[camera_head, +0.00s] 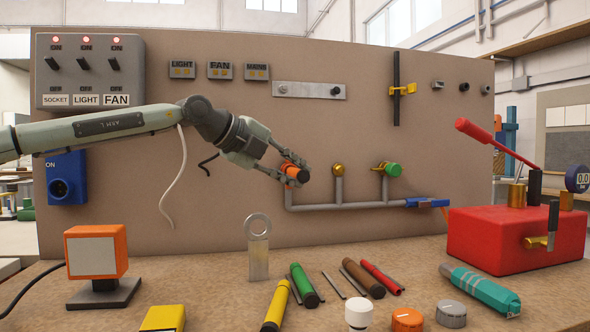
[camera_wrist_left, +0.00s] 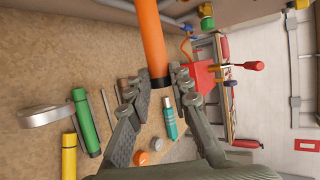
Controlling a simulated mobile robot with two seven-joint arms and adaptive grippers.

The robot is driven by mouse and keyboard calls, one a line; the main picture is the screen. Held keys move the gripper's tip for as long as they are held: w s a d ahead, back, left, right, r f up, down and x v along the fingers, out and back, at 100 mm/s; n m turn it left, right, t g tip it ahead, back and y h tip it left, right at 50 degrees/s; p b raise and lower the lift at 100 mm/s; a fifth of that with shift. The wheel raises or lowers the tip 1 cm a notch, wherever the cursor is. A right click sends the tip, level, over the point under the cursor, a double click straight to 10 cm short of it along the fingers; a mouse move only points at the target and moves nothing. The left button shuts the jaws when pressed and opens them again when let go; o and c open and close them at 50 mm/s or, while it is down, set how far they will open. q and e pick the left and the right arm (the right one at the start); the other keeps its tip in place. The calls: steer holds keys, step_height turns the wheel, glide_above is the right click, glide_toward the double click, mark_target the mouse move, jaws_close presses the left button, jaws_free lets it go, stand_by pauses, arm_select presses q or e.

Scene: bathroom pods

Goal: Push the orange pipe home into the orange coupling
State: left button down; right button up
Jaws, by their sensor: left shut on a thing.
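My left gripper (camera_head: 291,172) reaches in from the left and is shut on the orange pipe (camera_head: 298,174), in front of the wall panel. The pipe shows nearly end-on in the head view. In the left wrist view the orange pipe (camera_wrist_left: 151,42) runs from between the fingers (camera_wrist_left: 160,84) up past the top edge, with its dark near end at the fingertips. The orange coupling cannot be told apart; the pipe and fingers cover the top of the leftmost grey riser in the head view. How deep the pipe sits cannot be seen. My right gripper is not in view.
Grey pipework (camera_head: 345,206) runs along the panel (camera_head: 230,100), with a brass fitting (camera_head: 338,169) and a green fitting (camera_head: 393,170) to the right. Loose coloured rods, including a green one (camera_head: 304,285), lie on the bench below. A red box (camera_head: 490,240) stands right.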

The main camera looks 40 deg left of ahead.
arm_select(q)
steer(key=shift+w+a, duration=0.15)
steer(key=shift+a, duration=0.15)
steer(key=c, duration=1.3)
jaws_free()
steer(key=v, duration=1.2)
